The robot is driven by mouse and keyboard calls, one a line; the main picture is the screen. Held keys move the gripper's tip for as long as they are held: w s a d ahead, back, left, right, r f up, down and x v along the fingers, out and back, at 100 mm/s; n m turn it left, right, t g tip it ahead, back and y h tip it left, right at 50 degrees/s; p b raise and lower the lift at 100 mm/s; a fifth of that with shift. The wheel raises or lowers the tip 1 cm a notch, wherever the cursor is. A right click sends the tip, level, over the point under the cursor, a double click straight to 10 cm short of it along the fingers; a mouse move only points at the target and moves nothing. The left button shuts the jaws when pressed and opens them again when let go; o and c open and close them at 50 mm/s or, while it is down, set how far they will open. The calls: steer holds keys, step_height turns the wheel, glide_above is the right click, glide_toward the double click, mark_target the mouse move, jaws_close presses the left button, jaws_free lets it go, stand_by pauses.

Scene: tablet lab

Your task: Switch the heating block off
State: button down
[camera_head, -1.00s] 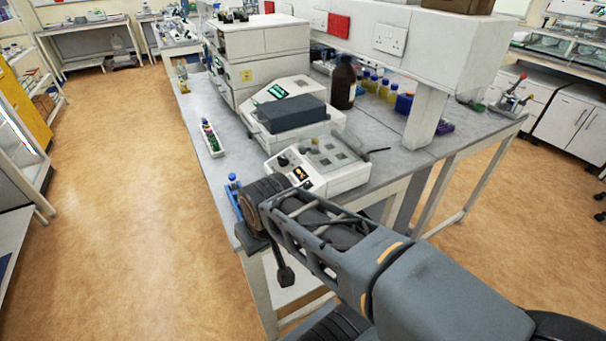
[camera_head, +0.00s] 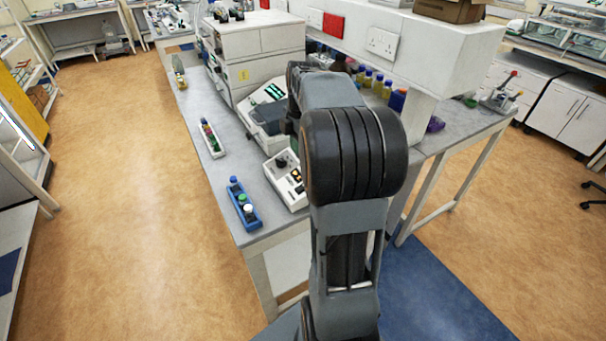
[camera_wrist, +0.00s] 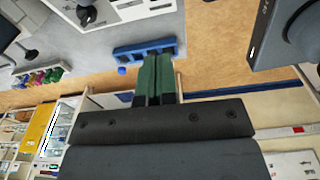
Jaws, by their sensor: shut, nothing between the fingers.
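The heating block (camera_head: 289,184) is a white unit on the bench, with a dark knob and a small lit orange display on its front panel. In the head view my arm covers its right part. In the wrist view part of the heating block (camera_wrist: 125,12) shows at the top edge, with the knob in sight. My gripper (camera_wrist: 158,60) has green fingers pressed together, with nothing between them. The fingers are apart from the heating block in the picture.
A white tray (camera_head: 212,143) of small bottles lies further back. A grey-lidded instrument (camera_head: 262,112) stands behind the heating block. The floor at left (camera_head: 120,200) is clear.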

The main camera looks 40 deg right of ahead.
steer(key=shift+d, duration=0.2)
steer(key=p, duration=0.1)
glide_above(302, 187)
steer(key=a, duration=0.2)
steer(key=f, duration=0.9)
steer(key=shift+w+d+f, duration=0.15)
steer(key=shift+d+f, duration=0.1)
steer(key=shift+f, duration=0.05)
steer(key=f, duration=0.1)
steer(key=d+f+p, duration=0.1)
steer(key=shift+d+f, duration=0.15)
steer(key=shift+f, duration=0.2)
steer(key=shift+d+f, duration=0.25)
steer(key=shift+f, duration=0.3)
